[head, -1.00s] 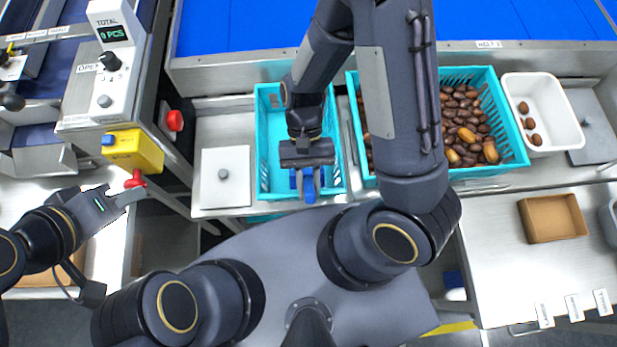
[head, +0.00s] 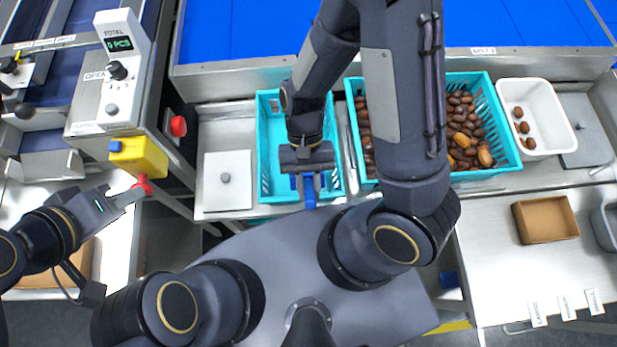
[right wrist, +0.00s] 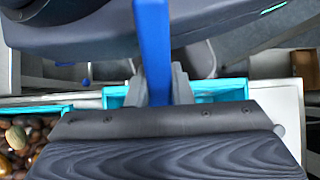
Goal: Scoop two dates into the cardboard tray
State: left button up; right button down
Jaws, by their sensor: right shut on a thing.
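My right gripper (head: 308,172) is over the empty-looking teal crate (head: 267,190) and shut on a blue tool (head: 309,196), seemingly the scoop. Its blue handle stands between the fingers (right wrist: 150,90) in the right wrist view (right wrist: 153,45); the scoop's bowl is not visible. Brown dates (head: 462,125) fill a second teal crate (head: 507,115), partly hidden by my right arm. The open cardboard tray (head: 546,238), empty, lies on the right counter. My left gripper (head: 137,192) is at the red knob below the yellow box; whether its fingers are closed is unclear.
A white tray (head: 552,100) with a few dates stands right of the date crate. The yellow box (head: 145,157) and counting panel (head: 117,70) stand at left. A lidded steel plate (head: 227,195) is beside the empty crate. The right counter (head: 500,270) has free room.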

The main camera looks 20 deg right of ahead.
aim_at(309, 190)
jog(key=shift+r+p, duration=0.9)
jog(key=shift+r, duration=0.35)
jog(key=shift+r+p, duration=0.45)
jog(key=shift+r, duration=0.95)
notch_tip(309, 190, up, 9)
jog(key=shift+f, duration=0.2)
